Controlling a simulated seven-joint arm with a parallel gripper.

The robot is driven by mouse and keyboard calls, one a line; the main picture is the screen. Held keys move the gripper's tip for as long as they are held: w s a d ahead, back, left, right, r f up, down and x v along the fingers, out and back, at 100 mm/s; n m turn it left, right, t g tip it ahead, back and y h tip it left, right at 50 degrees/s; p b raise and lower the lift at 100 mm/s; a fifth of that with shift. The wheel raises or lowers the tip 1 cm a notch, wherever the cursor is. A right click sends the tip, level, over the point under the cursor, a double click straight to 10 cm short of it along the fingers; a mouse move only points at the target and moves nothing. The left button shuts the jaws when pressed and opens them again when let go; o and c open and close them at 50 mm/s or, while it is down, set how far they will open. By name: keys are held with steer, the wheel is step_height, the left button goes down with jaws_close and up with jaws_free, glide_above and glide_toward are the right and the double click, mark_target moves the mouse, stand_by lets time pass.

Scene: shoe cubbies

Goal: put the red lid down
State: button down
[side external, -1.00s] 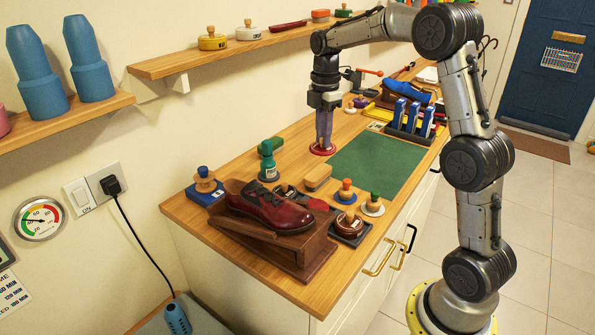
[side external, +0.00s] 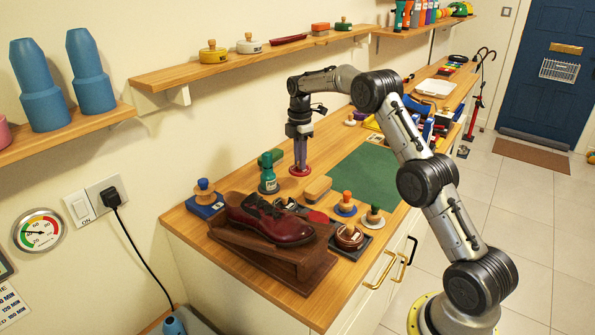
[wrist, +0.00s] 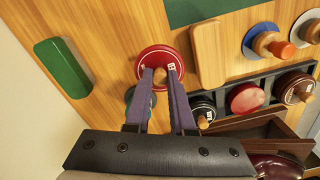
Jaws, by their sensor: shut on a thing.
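The red lid (side external: 302,171) is a round disc with a wooden knob, held level near the wall side of the bench. My gripper (side external: 300,163) points straight down with its purple fingers shut on the knob. In the wrist view the lid (wrist: 152,57) shows beyond the fingertips (wrist: 161,76), over bare wood. I cannot tell whether its underside touches the bench. A dark tray (wrist: 267,77) holds a black round tin (wrist: 203,107), a flat red disc (wrist: 246,97) and a brown tin (wrist: 293,86) with a knob.
A teal bottle (side external: 268,176) stands close to the lid. A green block (wrist: 63,67) and a wooden block (wrist: 207,53) lie either side of it. A dark red shoe (side external: 268,218) rests on a wooden stand nearer the camera. The green mat (side external: 368,177) is clear.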

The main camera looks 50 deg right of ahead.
mark_target(297, 168)
steer(key=shift+w+d+f, duration=0.3)
steer(key=shift+w+f, duration=0.4)
steer(key=shift+f, duration=1.75)
steer(key=shift+f, duration=0.15)
steer(key=c, duration=0.8)
jaws_free()
steer(key=shift+o, duration=0.2)
